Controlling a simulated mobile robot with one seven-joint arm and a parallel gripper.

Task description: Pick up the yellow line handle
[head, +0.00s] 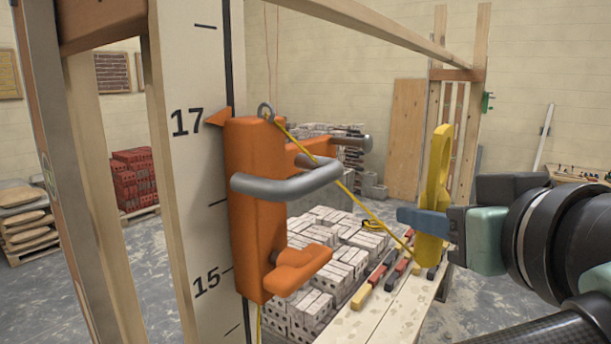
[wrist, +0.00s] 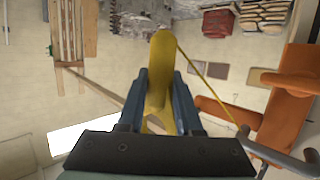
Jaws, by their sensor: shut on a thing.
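The yellow line handle (head: 435,185) is upright in the head view, to the right of the orange clamp. My gripper (head: 428,222) is shut on its lower part, with a blue finger across it. In the wrist view the handle (wrist: 160,75) stands between the two blue fingers of my gripper (wrist: 160,95). The handle is held in the air above the plank bench.
The orange clamp (head: 257,205) with a grey bar handle (head: 285,187) is fixed to a numbered post (head: 195,150) at left. Bricks (head: 325,260) and a plank bench (head: 385,315) with red-handled tools lie below. Open air separates clamp and gripper, crossed by the line.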

